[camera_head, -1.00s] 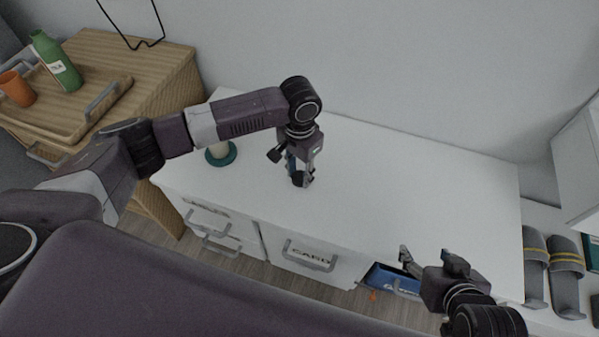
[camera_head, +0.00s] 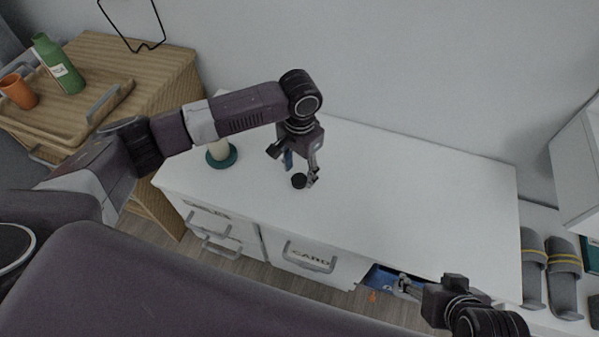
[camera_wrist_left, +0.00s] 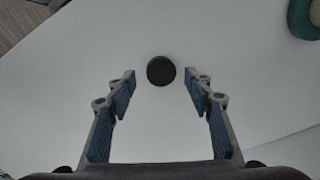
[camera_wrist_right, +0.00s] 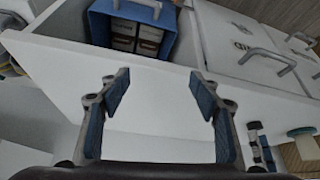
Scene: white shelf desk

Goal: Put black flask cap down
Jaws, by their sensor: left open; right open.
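The black flask cap (camera_head: 299,181) is a small round disc resting on the white desk top. In the left wrist view the cap (camera_wrist_left: 161,71) lies just at the fingertips, with a gap on both sides. My left gripper (camera_head: 298,169) is open and empty, close by the cap; its blue-padded fingers (camera_wrist_left: 160,80) stand apart. My right gripper (camera_head: 428,282) is open and empty at the desk's front right, by an open drawer. The green flask (camera_head: 60,66) with a white label stands on a wooden tray at the far left.
A pale candle-like object on a teal base (camera_head: 232,160) stands left of my left gripper. An orange cup (camera_head: 19,92) is by the flask. Grey slippers (camera_head: 565,272) lie at right. The desk's middle is clear.

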